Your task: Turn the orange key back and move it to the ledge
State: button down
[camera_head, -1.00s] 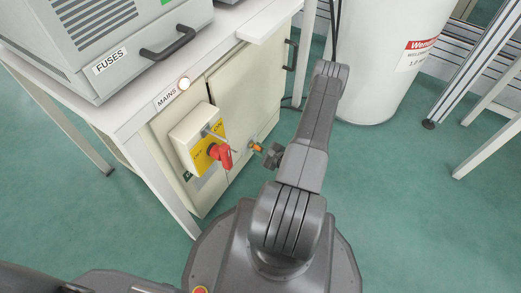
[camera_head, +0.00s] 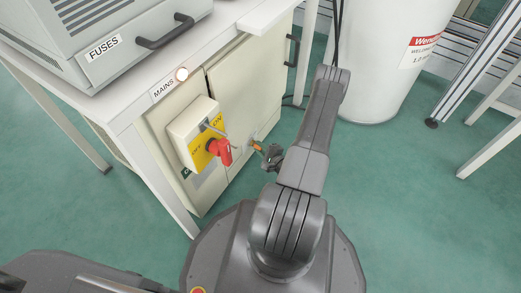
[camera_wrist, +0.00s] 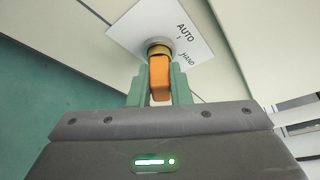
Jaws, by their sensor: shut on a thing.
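The orange key (camera_wrist: 159,76) sits in a round brass lock on a white plate (camera_wrist: 190,32) marked AUTO and HAND, in the wrist view. My gripper (camera_wrist: 159,88) is shut on the key, one finger on each side of its head. In the head view the key (camera_head: 257,147) shows small at the cabinet front, with my gripper (camera_head: 268,153) at its outer end. The ledge (camera_head: 265,22) looks to be the pale shelf jutting from the top right of the cabinet; it is bare where visible.
A yellow switch box with a red handle (camera_head: 223,151) stands out from the cabinet, left of the key. A grey FUSES unit (camera_head: 105,47) sits on the bench top. A black door handle (camera_head: 291,50) and a white cylinder (camera_head: 380,70) are to the right. Green floor is open at right.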

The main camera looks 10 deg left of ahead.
dwell(0.3)
jog(key=shift+s+f+n+b, duration=0.1)
jog(key=shift+f+n+b, duration=0.2)
jog(key=shift+n+b, duration=0.25)
jog(key=shift+f+n+t+b, duration=0.1)
jog(key=shift+n+t+b, duration=0.6)
jog(key=shift+n, duration=0.15)
jog(key=shift+a+n+t+y, duration=0.1)
jog(key=shift+n+t+y, duration=0.35)
jog(key=shift+n, duration=0.65)
jog(key=c, duration=1.3)
grip_release()
jog(key=shift+o, duration=0.2)
